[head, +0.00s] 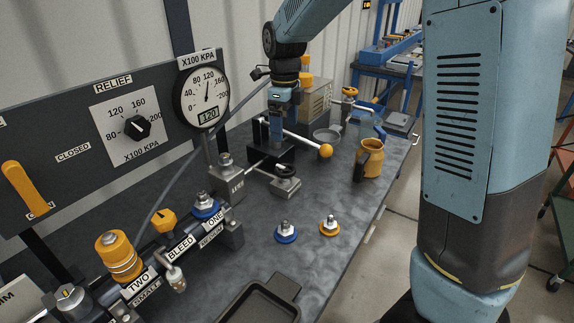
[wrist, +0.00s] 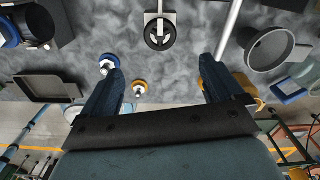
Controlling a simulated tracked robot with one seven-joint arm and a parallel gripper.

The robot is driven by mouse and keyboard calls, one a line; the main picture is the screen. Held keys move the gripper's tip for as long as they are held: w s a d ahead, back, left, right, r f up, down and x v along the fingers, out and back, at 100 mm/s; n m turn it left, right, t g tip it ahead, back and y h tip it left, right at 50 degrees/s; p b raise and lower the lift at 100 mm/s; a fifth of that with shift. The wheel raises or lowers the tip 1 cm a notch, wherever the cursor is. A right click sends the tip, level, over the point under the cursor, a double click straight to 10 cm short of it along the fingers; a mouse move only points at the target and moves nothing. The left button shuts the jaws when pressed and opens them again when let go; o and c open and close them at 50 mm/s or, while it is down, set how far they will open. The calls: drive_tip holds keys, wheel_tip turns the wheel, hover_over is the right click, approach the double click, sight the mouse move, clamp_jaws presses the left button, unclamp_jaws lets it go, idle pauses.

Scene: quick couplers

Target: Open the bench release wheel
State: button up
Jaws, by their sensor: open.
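A small black handwheel (head: 285,170), which I take for the bench release wheel, sits on a grey metal block on the bench, at the end of a short pipe from a grey box. In the wrist view the wheel (wrist: 160,34) shows at top centre, ahead of the gap between my fingertips. My gripper (wrist: 160,68) is open and empty, its two dark blue fingers wide apart. In the head view my gripper (head: 278,125) points down behind the wheel, near the lever; its fingertips are hard to make out there. It does not appear to touch the wheel.
A lever with a yellow ball (head: 325,151) stands close to my gripper. A yellow pot (head: 370,160), a grey bowl (head: 327,135), blue-based (head: 286,234) and yellow-based (head: 329,228) couplers and a dark tray (head: 247,302) are on the bench. A gauge (head: 205,98) rises behind.

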sight(286, 168)
wheel_tip(286, 168, down, 13)
drive_tip(key=shift+f, duration=0.2)
idle(0.4)
drive_tip(key=c, duration=1)
drive_tip(key=shift+d, duration=0.2)
drive_tip(key=shift+a, duration=0.1)
drive_tip(key=shift+c, duration=0.2)
